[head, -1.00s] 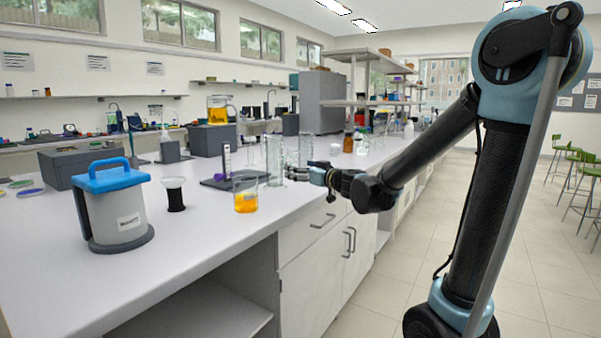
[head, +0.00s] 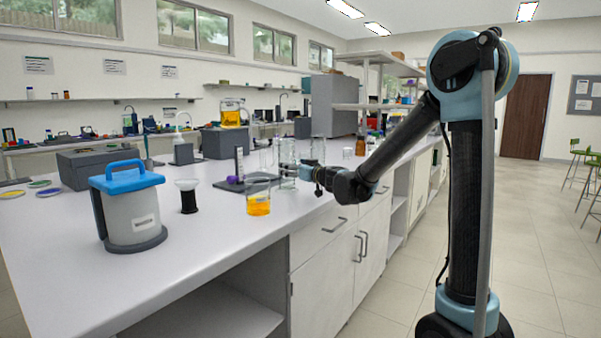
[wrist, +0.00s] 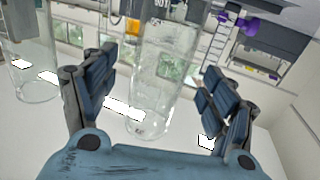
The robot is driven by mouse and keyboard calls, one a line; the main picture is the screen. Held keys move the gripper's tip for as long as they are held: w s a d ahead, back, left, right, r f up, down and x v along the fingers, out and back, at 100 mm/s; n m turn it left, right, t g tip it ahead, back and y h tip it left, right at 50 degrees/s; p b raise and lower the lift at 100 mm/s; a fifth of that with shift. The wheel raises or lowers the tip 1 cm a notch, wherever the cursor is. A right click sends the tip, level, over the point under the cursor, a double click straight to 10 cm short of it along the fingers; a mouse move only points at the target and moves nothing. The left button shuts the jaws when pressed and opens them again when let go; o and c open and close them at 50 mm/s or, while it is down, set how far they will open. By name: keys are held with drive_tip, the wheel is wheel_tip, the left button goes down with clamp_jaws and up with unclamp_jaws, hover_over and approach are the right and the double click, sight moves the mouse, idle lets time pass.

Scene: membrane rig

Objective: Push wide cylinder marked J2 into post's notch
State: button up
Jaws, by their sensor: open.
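A clear glass cylinder (wrist: 155,75) stands between the two spread fingers of my gripper (wrist: 150,105) in the wrist view. A small dark mark shows near one end of it, too small to read surely as J2. I cannot tell whether a finger touches it. In the head view my open gripper (head: 305,170) is beside the tall clear cylinders (head: 288,160), its tips partly lost against the glass. A dark base (head: 228,186) carries an upright scaled post (head: 239,162) with a purple part. The post also shows in the wrist view (wrist: 216,45). Its notch cannot be made out.
A second clear cylinder (wrist: 30,80) stands at left in the wrist view. A beaker of orange liquid (head: 258,200) is near the bench's front edge. A blue-lidded grey container (head: 132,210) and a black-and-white funnel-like piece (head: 188,197) stand left.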

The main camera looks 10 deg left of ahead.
drive_tip(key=shift+x, duration=2.75)
drive_tip(key=c, duration=1.4)
